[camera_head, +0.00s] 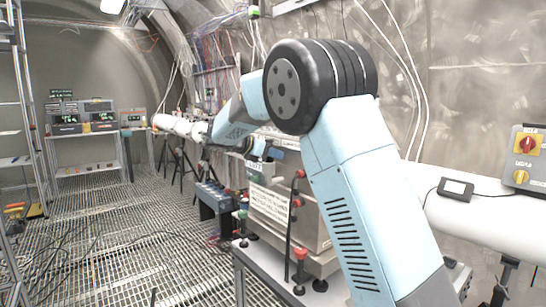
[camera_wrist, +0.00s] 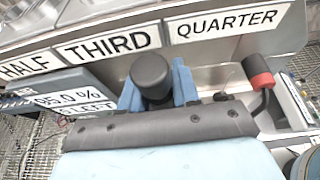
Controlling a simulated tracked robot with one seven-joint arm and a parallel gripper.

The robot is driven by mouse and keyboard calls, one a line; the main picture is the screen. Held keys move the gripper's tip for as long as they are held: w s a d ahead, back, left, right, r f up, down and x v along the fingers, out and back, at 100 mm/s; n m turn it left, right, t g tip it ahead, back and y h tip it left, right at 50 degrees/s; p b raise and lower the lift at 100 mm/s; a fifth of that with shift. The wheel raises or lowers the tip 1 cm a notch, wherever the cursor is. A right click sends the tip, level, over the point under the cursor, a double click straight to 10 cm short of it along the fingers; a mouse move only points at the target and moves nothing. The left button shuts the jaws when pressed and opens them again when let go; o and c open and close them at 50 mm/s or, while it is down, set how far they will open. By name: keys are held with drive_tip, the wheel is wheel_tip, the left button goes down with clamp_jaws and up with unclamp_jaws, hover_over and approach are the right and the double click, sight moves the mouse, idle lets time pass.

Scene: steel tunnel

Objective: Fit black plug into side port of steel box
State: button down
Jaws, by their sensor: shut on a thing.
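In the wrist view, my gripper (camera_wrist: 156,88) has its blue fingers closed on either side of the black plug (camera_wrist: 151,70), whose rounded dark end shows between them. The plug is in front of a steel surface with labels reading HALF, THIRD and QUARTER, nearest the THIRD label. I cannot tell whether the plug touches that surface. In the head view, the steel box (camera_head: 312,226) stands on a bench beyond my arm, partly hidden by it. My gripper is small and partly hidden near the box's upper far side. I cannot make out the side port.
A red-tipped black lever (camera_wrist: 261,82) stands close to the right of my gripper. A sign reading 95.0 % LEFT (camera_wrist: 75,103) is at left. Red-knobbed posts (camera_head: 300,254) stand by the box. A white pipe (camera_head: 470,215) runs along the wall. The grated floor at left is mostly open.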

drive_tip(key=shift+s+f, duration=0.1)
drive_tip(key=shift+f, duration=0.45)
drive_tip(key=c, duration=1.2)
unclamp_jaws()
drive_tip(key=shift+o, duration=0.6)
drive_tip(key=shift+a+f, duration=0.1)
drive_tip(key=shift+o, duration=1.3)
drive_tip(key=shift+r, duration=0.2)
